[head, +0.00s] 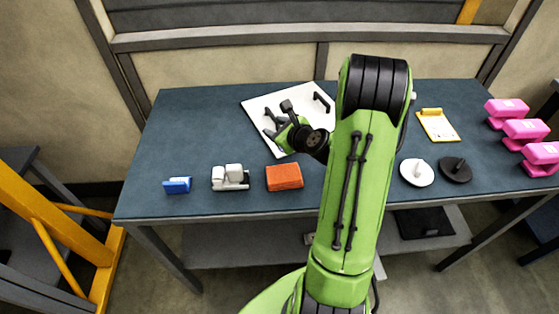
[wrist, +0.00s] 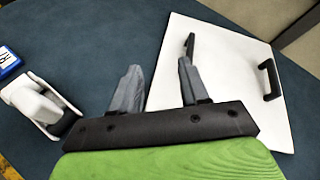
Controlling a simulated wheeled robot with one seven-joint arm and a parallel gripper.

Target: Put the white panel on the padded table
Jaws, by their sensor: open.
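The white panel (head: 258,107) lies flat on the dark blue table (head: 205,118), turned at an angle. It has two black handles, the right one (head: 321,102) clear to see and the left one (head: 268,116) close to my gripper. My gripper (head: 276,127) is open above the panel's left part and hides some of it. In the wrist view the panel (wrist: 220,45) is at the right, and one handle (wrist: 189,45) stands just beyond the right finger of my gripper (wrist: 158,72). Nothing is between the fingers. I cannot tell whether this table is the padded one.
A blue block (head: 177,185), a white-and-grey part (head: 230,177) and an orange block (head: 284,177) stand along the front edge. A yellow clipboard (head: 437,125), white disc (head: 416,173), black disc (head: 455,169) and pink parts (head: 524,131) are at the right. The back left is clear.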

